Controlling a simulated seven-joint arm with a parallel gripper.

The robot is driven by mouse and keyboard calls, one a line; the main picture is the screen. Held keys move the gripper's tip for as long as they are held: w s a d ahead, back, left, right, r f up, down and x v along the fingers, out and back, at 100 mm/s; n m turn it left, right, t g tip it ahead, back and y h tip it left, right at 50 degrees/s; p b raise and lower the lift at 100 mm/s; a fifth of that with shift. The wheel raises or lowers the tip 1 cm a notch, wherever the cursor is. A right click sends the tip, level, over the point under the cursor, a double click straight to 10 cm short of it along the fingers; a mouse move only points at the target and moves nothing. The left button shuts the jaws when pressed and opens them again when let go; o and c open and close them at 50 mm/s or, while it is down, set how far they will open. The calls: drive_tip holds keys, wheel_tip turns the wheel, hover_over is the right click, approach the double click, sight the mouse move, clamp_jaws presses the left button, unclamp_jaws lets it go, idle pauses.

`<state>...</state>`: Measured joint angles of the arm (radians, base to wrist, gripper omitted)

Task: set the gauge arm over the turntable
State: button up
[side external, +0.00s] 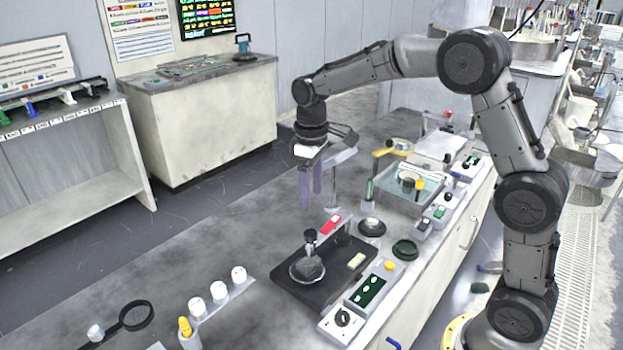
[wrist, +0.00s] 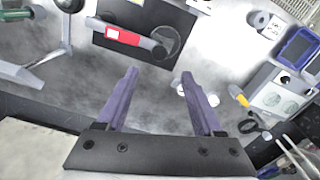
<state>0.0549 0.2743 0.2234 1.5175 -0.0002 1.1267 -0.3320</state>
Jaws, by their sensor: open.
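A black base plate (side external: 335,275) on the bench carries a round grey turntable (side external: 307,268), with a dark upright knob or stem (side external: 310,238) at it. A red block (side external: 331,224) shows by the plate's back edge. In the wrist view, the red piece (wrist: 124,37) sits on a grey bar, which I take as the gauge arm (wrist: 153,48); its end reaches the edge of the round disc (wrist: 167,42). I cannot tell its height over the disc. My gripper (side external: 311,202) is open and empty above the bench, behind the plate; its purple fingers (wrist: 158,78) point down, apart from everything.
A control box (side external: 368,290) and dark round parts (side external: 371,227) stand right of the plate. A tray (side external: 405,190) is behind. White pots (side external: 219,291) and a magnifier (side external: 136,315) stand at the front left. The bench left of my gripper is clear.

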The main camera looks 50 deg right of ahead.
drive_tip(key=shift+r, duration=1.55)
drive_tip(key=s+a+r+t, duration=0.2)
drive_tip(key=s+r+t, duration=0.1)
drive_tip(key=s+r, duration=0.9)
drive_tip(key=s+f+m+t, duration=0.1)
drive_tip(key=s+f, duration=0.3)
drive_tip(key=s, duration=0.3)
drive_tip(key=s+f+m+t, duration=0.1)
drive_tip(key=s+f, duration=0.3)
drive_tip(key=s, duration=0.4)
drive_tip(key=shift+s+a+f+m+t, duration=0.2)
drive_tip(key=shift+f+m+t, duration=0.15)
drive_tip(key=shift+m, duration=0.25)
